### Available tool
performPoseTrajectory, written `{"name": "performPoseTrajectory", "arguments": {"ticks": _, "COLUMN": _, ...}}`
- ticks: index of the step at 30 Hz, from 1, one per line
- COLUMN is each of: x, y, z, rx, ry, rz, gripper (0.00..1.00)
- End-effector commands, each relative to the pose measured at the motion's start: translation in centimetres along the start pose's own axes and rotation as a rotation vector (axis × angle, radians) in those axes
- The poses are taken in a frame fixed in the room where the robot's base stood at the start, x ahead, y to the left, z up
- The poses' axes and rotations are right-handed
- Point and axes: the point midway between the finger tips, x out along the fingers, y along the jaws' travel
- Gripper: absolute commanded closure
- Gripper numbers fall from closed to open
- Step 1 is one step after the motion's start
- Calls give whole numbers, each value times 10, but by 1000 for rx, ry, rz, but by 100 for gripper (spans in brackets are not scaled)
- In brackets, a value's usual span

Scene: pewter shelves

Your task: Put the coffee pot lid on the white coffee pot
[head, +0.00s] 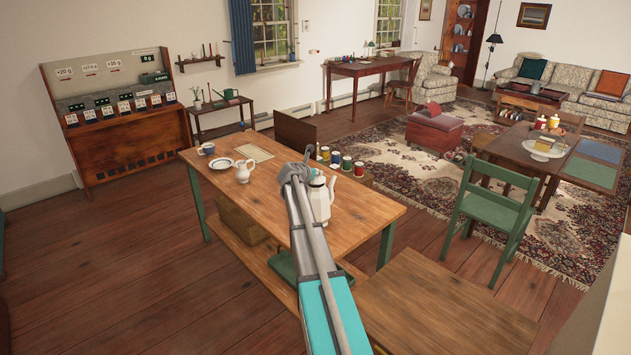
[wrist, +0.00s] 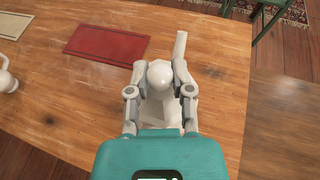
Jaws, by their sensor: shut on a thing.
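The white coffee pot (head: 322,203) stands upright on the wooden table, partly hidden behind my arm in the head view. In the wrist view its spout (wrist: 180,46) points away from me and its body lies mostly under my gripper. My gripper (wrist: 159,76) is shut on the round white coffee pot lid (wrist: 159,72), with one finger on each side. The lid is over the pot's top in the wrist view; I cannot tell whether it touches the rim. In the head view my gripper (head: 294,174) is beside the pot's upper part, and the lid cannot be made out.
A red mat (wrist: 106,42) lies beyond the pot. Several cans (head: 347,163) stand behind the table. The table's right end is clear.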

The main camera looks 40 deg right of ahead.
Motion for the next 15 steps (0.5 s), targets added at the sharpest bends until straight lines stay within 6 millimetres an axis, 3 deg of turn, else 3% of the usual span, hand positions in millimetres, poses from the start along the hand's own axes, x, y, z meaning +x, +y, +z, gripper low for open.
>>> {"name": "performPoseTrajectory", "arguments": {"ticks": 4, "x": 5, "y": 0, "z": -13, "rx": 0, "ry": 0, "rz": 0, "gripper": 100}}
{"name": "performPoseTrajectory", "arguments": {"ticks": 15, "x": 6, "y": 0, "z": -14, "rx": 0, "ry": 0, "rz": 0, "gripper": 100}}
